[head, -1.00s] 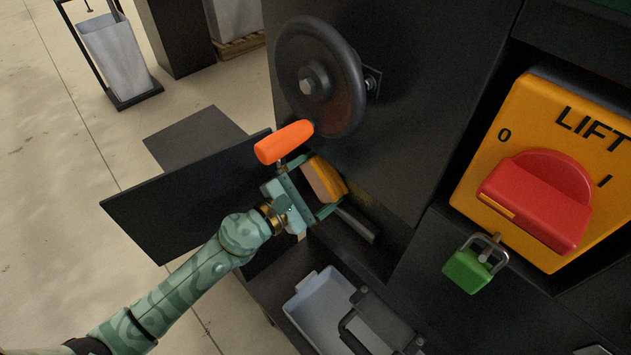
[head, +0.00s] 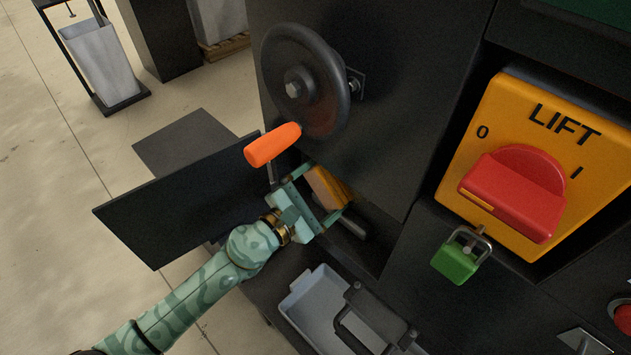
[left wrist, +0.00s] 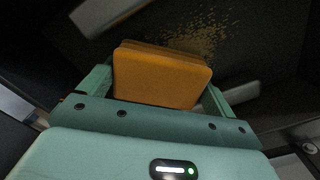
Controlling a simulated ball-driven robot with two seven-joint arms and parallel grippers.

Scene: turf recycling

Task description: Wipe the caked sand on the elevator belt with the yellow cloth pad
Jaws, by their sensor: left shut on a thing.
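My left gripper (head: 322,204) is shut on the yellow cloth pad (head: 327,186), just inside the dark opening below the handwheel. The pad also shows in the left wrist view (left wrist: 160,76), held between the two fingers. Caked sand (left wrist: 200,36) lies as a speckled tan patch on the dark elevator belt (left wrist: 262,45), just beyond the pad's far edge. I cannot tell whether the pad touches the belt. In the head view the pad and gripper hide most of the belt. My right gripper is not in view.
A dark handwheel (head: 318,85) with an orange handle (head: 272,145) is close above my left gripper. A dark panel (head: 180,200) stands to its left. A grey tray (head: 296,303) is below. The yellow LIFT switch (head: 545,120) and green padlock (head: 456,262) are at right.

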